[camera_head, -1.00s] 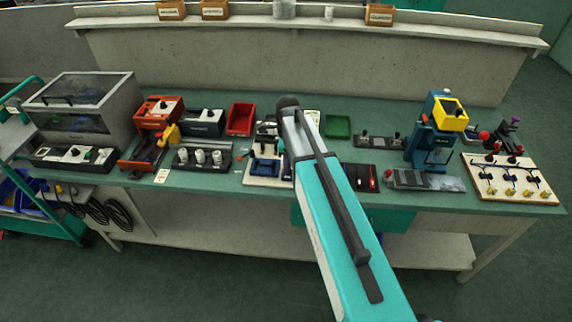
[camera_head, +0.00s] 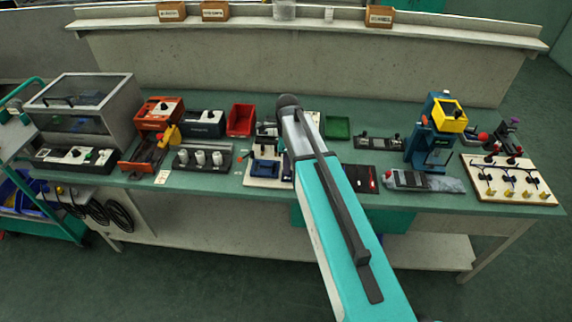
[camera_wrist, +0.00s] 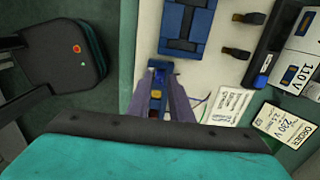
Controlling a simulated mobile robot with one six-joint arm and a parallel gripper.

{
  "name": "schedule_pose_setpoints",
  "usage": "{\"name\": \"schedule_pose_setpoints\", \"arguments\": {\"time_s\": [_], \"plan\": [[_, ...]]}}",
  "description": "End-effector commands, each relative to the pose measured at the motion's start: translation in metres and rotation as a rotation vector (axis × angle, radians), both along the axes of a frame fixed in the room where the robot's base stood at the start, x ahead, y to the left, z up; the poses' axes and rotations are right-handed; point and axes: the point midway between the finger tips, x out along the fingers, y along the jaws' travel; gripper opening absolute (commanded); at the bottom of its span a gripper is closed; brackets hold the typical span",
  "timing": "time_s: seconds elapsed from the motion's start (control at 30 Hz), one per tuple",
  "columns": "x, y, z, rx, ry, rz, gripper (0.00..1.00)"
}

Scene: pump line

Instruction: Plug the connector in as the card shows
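In the wrist view my gripper (camera_wrist: 160,72) reaches down to the edge of a white board (camera_wrist: 215,75), its two grey fingers close together. A small blue and yellow piece (camera_wrist: 157,94) shows between the fingers; I cannot tell whether they grip it. A blue block (camera_wrist: 186,26) lies on the board just beyond the fingertips. Two small black parts, one upper (camera_wrist: 250,18) and one lower (camera_wrist: 236,53), sit to its right. A printed white card (camera_wrist: 229,103) lies right of my gripper, and a card marked ORDER (camera_wrist: 281,124) lies beside it. In the head view my arm hides the gripper.
A black unit with a blue patch (camera_wrist: 264,68) and a 1.0 V label (camera_wrist: 294,70) stand at the right. In the head view a blue and yellow press (camera_head: 436,130), a red bin (camera_head: 241,120) and a green tray (camera_head: 338,127) share the crowded bench.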

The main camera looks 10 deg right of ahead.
Motion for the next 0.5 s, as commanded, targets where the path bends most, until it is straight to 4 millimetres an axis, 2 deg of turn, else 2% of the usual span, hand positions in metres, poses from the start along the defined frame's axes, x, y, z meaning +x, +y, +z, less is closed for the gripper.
{"name": "schedule_pose_setpoints", "arguments": {"time_s": [0.5], "plan": [[0.000, 0.000, 0.015, 0.000, 0.000, 0.000, 0.19]]}}
